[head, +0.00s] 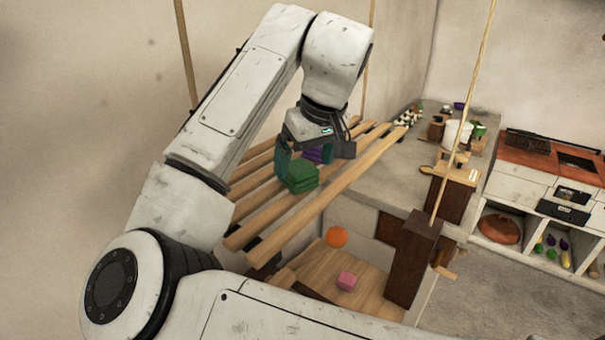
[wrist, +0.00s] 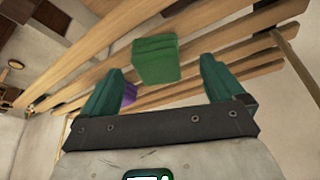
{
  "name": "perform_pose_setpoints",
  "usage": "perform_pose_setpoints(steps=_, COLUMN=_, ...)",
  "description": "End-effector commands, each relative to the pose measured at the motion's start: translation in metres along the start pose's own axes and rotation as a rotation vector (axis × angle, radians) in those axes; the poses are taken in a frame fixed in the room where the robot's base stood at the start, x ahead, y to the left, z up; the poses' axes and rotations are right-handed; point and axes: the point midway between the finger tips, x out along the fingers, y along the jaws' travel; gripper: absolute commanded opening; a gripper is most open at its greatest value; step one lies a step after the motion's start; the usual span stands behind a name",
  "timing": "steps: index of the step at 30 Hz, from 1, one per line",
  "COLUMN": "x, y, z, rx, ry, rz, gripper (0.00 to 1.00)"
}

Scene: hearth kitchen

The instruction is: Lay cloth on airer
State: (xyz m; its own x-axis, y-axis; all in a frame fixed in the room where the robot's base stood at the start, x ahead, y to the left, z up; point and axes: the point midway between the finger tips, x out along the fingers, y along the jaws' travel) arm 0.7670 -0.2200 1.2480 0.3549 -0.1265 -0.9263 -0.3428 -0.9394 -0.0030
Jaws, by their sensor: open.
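The airer (head: 330,192) is a rack of pale wooden slats hung from cords; it also shows in the wrist view (wrist: 215,50). A folded green cloth (head: 301,180) lies across the slats as a small stack. In the wrist view the green cloth (wrist: 156,62) sits between and just beyond my fingertips, with gaps on both sides. My gripper (head: 303,162) is open above the cloth, its teal fingers (wrist: 161,68) spread apart. A purple item (head: 317,155) is behind the green cloth, partly hidden by my gripper; it also shows in the wrist view (wrist: 129,94).
An orange ball (head: 337,237) and a pink block (head: 346,281) are on a wooden surface (head: 318,270) below the airer. A grey counter (head: 385,178) with jars and small items stands behind to the right. A red-topped stove (head: 545,160) is at far right, with open floor before it.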

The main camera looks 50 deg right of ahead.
Motion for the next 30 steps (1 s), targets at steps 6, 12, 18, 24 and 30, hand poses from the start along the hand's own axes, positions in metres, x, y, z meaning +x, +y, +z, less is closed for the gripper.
perform_pose_setpoints(steps=6, x=-0.048, y=0.001, z=-0.001, rx=0.005, ry=0.008, rz=-0.001, gripper=0.95)
perform_pose_setpoints(steps=12, x=-0.071, y=0.001, z=-0.001, rx=0.005, ry=0.007, rz=0.002, gripper=0.95)
perform_pose_setpoints(steps=18, x=-0.078, y=0.001, z=0.000, rx=0.004, ry=0.006, rz=0.003, gripper=0.95)
perform_pose_setpoints(steps=24, x=-0.078, y=0.001, z=0.000, rx=0.005, ry=0.006, rz=0.004, gripper=0.95)
perform_pose_setpoints(steps=30, x=-0.078, y=0.002, z=0.000, rx=0.005, ry=0.006, rz=0.004, gripper=0.95)
